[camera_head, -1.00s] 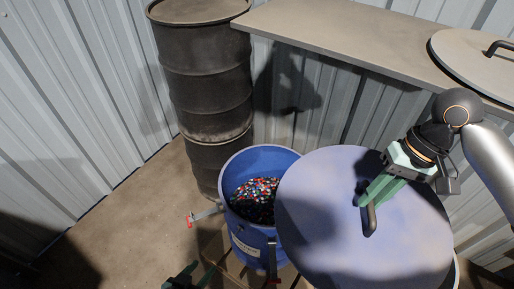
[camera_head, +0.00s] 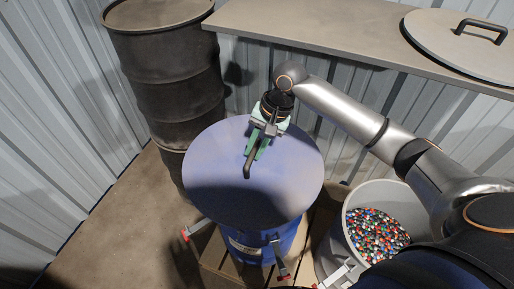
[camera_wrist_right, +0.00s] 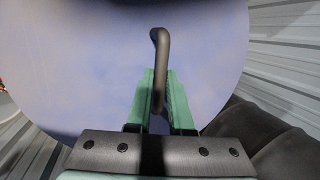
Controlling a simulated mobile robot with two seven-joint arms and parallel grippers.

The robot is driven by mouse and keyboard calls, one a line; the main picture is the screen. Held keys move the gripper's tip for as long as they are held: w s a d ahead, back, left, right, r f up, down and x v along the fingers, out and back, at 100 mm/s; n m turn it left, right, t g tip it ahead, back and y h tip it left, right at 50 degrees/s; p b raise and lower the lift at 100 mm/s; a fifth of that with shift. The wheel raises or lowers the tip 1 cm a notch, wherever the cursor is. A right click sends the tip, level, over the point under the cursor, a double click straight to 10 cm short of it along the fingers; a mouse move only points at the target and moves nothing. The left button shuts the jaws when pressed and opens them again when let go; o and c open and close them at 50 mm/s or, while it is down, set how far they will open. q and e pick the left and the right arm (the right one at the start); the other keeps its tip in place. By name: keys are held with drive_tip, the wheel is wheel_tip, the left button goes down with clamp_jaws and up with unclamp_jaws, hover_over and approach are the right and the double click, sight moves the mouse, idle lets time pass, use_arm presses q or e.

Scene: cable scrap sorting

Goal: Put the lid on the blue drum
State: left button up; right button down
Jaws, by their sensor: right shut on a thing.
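The blue lid (camera_head: 230,190) is flat and round with a dark bar handle (camera_head: 247,170). My right gripper (camera_head: 256,150) is shut on this handle. The right wrist view shows the handle (camera_wrist_right: 161,45) between the green fingers (camera_wrist_right: 162,80). The blue drum (camera_head: 250,246) stands under the lid, and its mouth and contents are hidden. The lid looks wider than the drum. I cannot tell whether it touches the rim or hangs just above it. My left gripper is not in view.
A grey drum (camera_head: 331,243) with coloured granules (camera_head: 375,235) stands at the right, under my right arm. A dark, tall drum (camera_head: 170,85) stands behind at the left. A bench (camera_head: 320,35) holds a grey lid (camera_head: 455,45). A pallet (camera_head: 215,253) lies below.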

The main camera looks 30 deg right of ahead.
sight(254, 147)
drive_tip(key=w+f+m, duration=0.1)
drive_tip(key=w+d+f+m+t, duration=0.1)
drive_tip(key=w+f+m, duration=0.1)
drive_tip(key=w+d+f+m, duration=0.1)
drive_tip(key=f+m, duration=0.1)
drive_tip(key=shift+w+f+h+p, duration=0.1)
drive_tip(key=shift+w+h+p, duration=0.05)
drive_tip(key=shift+h+p, duration=0.25)
drive_tip(key=w+d+f+m+t+h+b, duration=0.1)
drive_tip(key=f+m+b, duration=0.4)
drive_tip(key=f+b, duration=0.5)
wheel_tip(254, 147, down, 6)
drive_tip(key=shift+w+d+f+t+h, duration=0.35)
drive_tip(key=shift+w+d, duration=0.35)
drive_tip(key=shift+d, duration=0.5)
drive_tip(key=shift+r, duration=0.1)
drive_tip(key=shift+p, duration=0.4)
